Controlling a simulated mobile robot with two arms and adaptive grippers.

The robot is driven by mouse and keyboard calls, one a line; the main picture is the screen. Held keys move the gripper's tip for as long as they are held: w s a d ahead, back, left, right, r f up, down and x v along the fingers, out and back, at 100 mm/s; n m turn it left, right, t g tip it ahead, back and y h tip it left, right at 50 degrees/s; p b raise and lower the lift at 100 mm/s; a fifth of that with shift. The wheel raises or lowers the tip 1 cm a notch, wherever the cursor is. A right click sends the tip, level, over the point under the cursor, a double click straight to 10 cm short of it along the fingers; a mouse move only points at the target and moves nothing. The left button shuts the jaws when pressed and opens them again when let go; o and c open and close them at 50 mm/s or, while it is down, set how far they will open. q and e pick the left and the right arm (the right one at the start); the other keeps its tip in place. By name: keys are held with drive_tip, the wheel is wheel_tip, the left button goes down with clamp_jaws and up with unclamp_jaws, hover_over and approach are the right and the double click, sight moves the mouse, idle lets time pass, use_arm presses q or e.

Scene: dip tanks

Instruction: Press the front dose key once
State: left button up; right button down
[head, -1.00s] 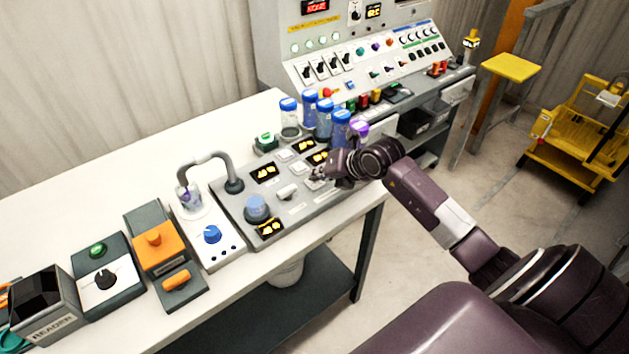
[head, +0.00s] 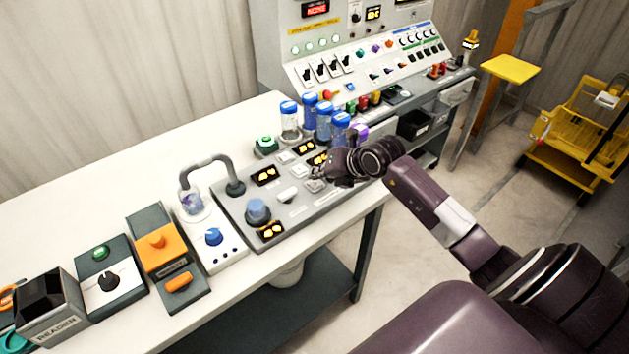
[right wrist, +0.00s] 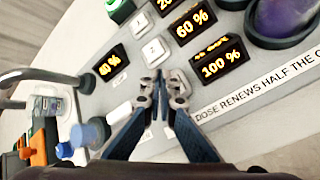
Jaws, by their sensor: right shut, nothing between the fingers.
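The grey dose panel (head: 260,212) lies on the white bench with small white keys and lit orange percent displays. The white front key (head: 315,186) is at the panel's front edge, just below my right gripper (head: 318,174). In the right wrist view my shut, empty right gripper (right wrist: 160,80) points down at the panel. A white key (right wrist: 180,82) shows beside its right fingertip, partly hidden by it. A middle key (right wrist: 155,51) and a back key (right wrist: 140,25) lie beyond the tips. I cannot tell whether the fingertips touch a key. My left gripper is not in view.
Blue-capped jars (head: 323,122) stand close behind the gripper. A curved grey spout (head: 212,160), a blue knob (head: 257,210) and an orange-topped box (head: 160,250) stand to the left. The console (head: 330,85) is behind. The bench's back left is clear.

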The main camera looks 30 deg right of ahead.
sight(316, 184)
wheel_tip(316, 184, up, 5)
drive_tip(key=p, duration=0.4)
idle(0.3)
idle(0.6)
